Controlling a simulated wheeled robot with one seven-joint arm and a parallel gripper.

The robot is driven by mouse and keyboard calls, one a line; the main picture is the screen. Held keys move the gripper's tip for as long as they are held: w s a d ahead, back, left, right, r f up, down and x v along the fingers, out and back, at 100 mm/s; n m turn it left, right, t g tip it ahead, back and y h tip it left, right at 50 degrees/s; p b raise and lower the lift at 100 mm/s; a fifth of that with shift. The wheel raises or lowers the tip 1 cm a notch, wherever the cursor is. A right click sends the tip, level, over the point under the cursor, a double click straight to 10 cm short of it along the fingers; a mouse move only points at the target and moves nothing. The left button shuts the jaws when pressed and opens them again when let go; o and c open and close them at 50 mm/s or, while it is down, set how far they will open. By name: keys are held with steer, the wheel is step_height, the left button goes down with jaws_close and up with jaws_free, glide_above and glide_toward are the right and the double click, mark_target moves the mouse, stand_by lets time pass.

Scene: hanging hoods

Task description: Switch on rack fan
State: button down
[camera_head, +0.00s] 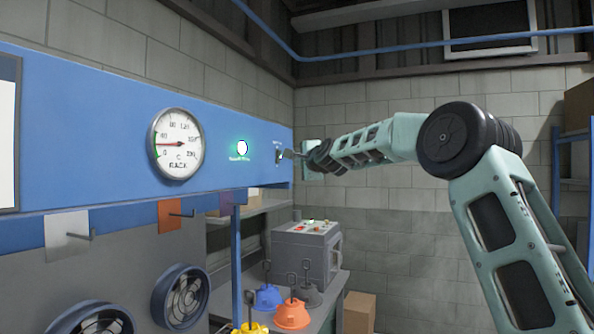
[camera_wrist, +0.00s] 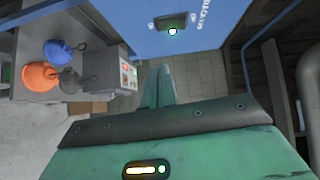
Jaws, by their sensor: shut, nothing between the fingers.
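The blue panel (camera_head: 75,135) carries a round gauge marked C RACK (camera_head: 177,144), its needle pointing left. Right of it a round lamp (camera_head: 242,148) glows white-green. Near the panel's right end is a small switch (camera_head: 278,156); its lever position is too small to tell. My gripper (camera_head: 289,154) is shut and empty, its tips right beside the switch; contact cannot be told. In the wrist view my closed fingers (camera_wrist: 160,84) point toward the blue panel (camera_wrist: 215,40), below a dark plate (camera_wrist: 158,22) with a bright white-green spot.
Two round fans (camera_head: 180,297) sit below the panel at left. Hooks with a grey tag (camera_head: 67,228) and an orange tag (camera_head: 169,215) stick out under it. A grey box with buttons (camera_head: 306,250) and coloured hoods (camera_head: 293,315) stand on a bench below. A blue post (camera_head: 236,265) stands beside them.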

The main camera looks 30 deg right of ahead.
steer(key=s+a+b, duration=0.1)
steer(key=s+b, duration=0.4)
steer(key=s, duration=0.1)
steer(key=shift+s+f, duration=0.3)
steer(key=s+a+f+n+g+y+b, duration=0.1)
steer(key=a+f+n+g+y, duration=0.15)
steer(key=a+f, duration=0.45)
steer(key=s+a+f+n+g+y, duration=0.15)
steer(key=a+f+n, duration=0.3)
steer(key=a, duration=0.45)
steer(key=s+a+f+n+g+y+b, duration=0.15)
steer(key=s+a+f+n+g, duration=0.45)
steer(key=s+a+f, duration=0.8)
steer(key=s+a+f+n+g, duration=0.3)
steer(key=s+a+f+n, duration=0.3)
steer(key=s+f, duration=0.6)
steer(key=s+d+f+n+g+h+b, duration=0.1)
steer(key=s+d+f+n+g, duration=0.1)
steer(key=s, duration=0.8)
steer(key=s+d+f+n+g+h, duration=0.1)
steer(key=s+f+n, duration=0.4)
steer(key=s, duration=0.6)
steer(key=shift+s+d+f+n+g+h+b, duration=0.15)
steer(key=shift+d+f+n+g+h+b, duration=0.2)
steer(key=shift+d+f+g, duration=0.4)
